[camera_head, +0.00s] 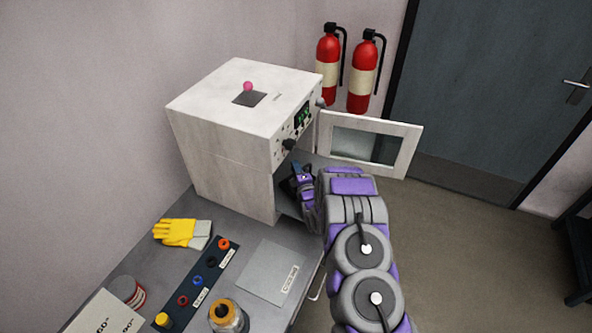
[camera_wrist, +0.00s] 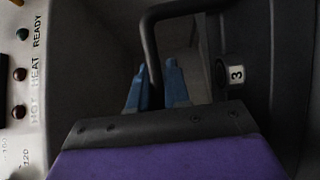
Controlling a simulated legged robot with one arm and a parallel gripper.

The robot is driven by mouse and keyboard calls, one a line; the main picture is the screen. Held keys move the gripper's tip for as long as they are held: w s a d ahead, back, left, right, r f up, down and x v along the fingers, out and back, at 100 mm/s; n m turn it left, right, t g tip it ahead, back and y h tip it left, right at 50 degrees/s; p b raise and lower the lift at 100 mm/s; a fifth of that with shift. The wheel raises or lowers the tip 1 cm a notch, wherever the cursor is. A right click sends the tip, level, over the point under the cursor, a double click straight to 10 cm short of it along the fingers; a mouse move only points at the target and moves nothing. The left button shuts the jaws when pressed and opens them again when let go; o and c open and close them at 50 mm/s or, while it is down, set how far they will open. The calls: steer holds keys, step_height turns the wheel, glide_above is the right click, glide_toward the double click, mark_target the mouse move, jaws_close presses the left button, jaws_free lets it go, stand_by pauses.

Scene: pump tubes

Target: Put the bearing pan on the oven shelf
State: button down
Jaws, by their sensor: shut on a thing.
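The white oven (camera_head: 225,140) stands on the grey bench with its door (camera_head: 370,143) swung open to the right. My gripper (camera_head: 303,178) is inside the oven opening, low at the front. In the wrist view my gripper's blue fingertips (camera_wrist: 157,85) are closed around a dark bent handle (camera_wrist: 147,45), which looks like the bearing pan's. The rest of the pan cannot be clearly made out, and in the head view the oven and my arm hide it. A dark surface with a label "3" (camera_wrist: 236,73) lies right of the fingers; whether it is shelf or pan is unclear.
The oven's control panel (camera_wrist: 18,80) is close on the left of the wrist view. On the bench are yellow gloves (camera_head: 182,233), a dark strip with coloured rings (camera_head: 197,282), a grey plate (camera_head: 265,270) and a jar (camera_head: 228,318). Fire extinguishers (camera_head: 362,75) stand behind the door.

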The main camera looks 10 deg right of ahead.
steer(key=c, duration=1.1)
jaws_free()
steer(key=s, duration=0.4)
steer(key=s+d+p, duration=0.1)
steer(key=s, duration=0.7)
steer(key=shift+d+r, duration=0.15)
steer(key=shift+d, duration=0.25)
steer(key=shift+w, duration=0.15)
